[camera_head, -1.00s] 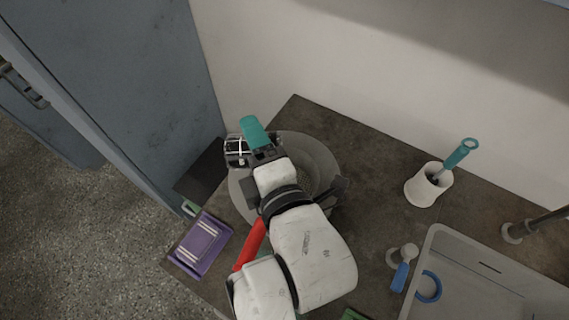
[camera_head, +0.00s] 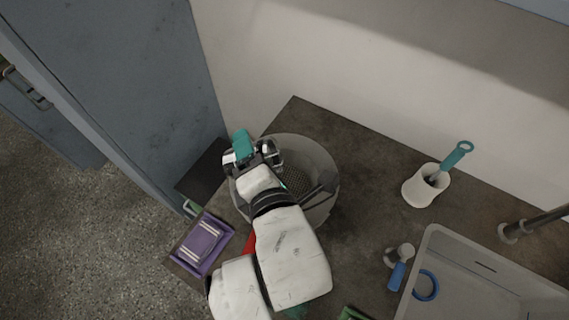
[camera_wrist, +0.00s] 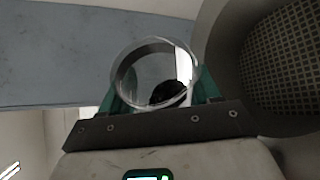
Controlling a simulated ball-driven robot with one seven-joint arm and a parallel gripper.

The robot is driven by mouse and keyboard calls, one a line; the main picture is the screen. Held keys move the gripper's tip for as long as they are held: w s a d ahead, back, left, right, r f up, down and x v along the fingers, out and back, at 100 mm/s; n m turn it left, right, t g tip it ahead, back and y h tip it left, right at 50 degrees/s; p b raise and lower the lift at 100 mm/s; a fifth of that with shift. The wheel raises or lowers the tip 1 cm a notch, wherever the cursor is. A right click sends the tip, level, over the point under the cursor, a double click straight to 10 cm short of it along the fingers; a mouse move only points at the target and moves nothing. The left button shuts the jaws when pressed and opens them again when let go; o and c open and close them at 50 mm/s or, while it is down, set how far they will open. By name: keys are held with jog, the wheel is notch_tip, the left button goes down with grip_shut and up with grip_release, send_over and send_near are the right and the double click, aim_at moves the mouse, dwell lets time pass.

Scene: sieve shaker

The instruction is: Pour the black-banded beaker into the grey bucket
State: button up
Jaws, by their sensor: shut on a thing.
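My gripper (camera_head: 256,152) is over the left part of a wide grey round vessel (camera_head: 322,160) on the bench. Its teal fingers are shut on a clear beaker (camera_wrist: 140,72), whose open round rim faces the wrist camera. A dark grey band runs inside the rim's upper edge, and a dark patch shows low inside; I cannot tell whether that is contents. In the wrist view the vessel's curved wall (camera_wrist: 222,55) and square mesh (camera_wrist: 285,60) are beside the beaker on the right. I cannot tell whether this vessel is the grey bucket. My arm hides part of it.
A purple tray (camera_head: 203,243) lies at the bench's left edge. A white pot (camera_head: 425,188) with a teal-handled tool stands at right. A blue-handled tool (camera_head: 396,277) lies beside the grey sink basin (camera_head: 470,262). A red object (camera_head: 249,243) is partly behind my arm. A wall rises behind.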

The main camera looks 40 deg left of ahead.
aim_at(231, 161)
jog(key=shift+r+n+t+h+p, duration=0.35)
jog(key=shift+r+n+p, duration=0.2)
jog(key=shift+p, duration=0.7)
jog(key=shift+f+n+t+h+p, duration=0.25)
jog(key=shift+f+n+h+p, duration=0.3)
jog(key=shift+n+p, duration=0.25)
jog(key=shift+s+a+r+n+p, duration=0.15)
jog(key=shift+r+n+p, duration=0.35)
jog(key=shift+p, duration=0.45)
jog(key=shift+s+a+f+n+t+h+p, duration=0.3)
jog(key=shift+s+a+f+n+h, duration=0.1)
jog(key=shift+n+h, duration=0.1)
jog(key=s+a+r+n+h+p, duration=0.1)
jog(key=p, duration=0.1)
jog(key=shift+t+p, duration=0.4)
jog(key=shift+s+a+f+n, duration=0.15)
jog(key=shift+f+n, duration=0.15)
jog(key=shift+n, duration=0.15)
jog(key=shift+s+a+f+n+t+h, duration=0.45)
jog(key=shift+s+a+n+t+h, duration=0.15)
jog(key=shift+n+t, duration=0.35)
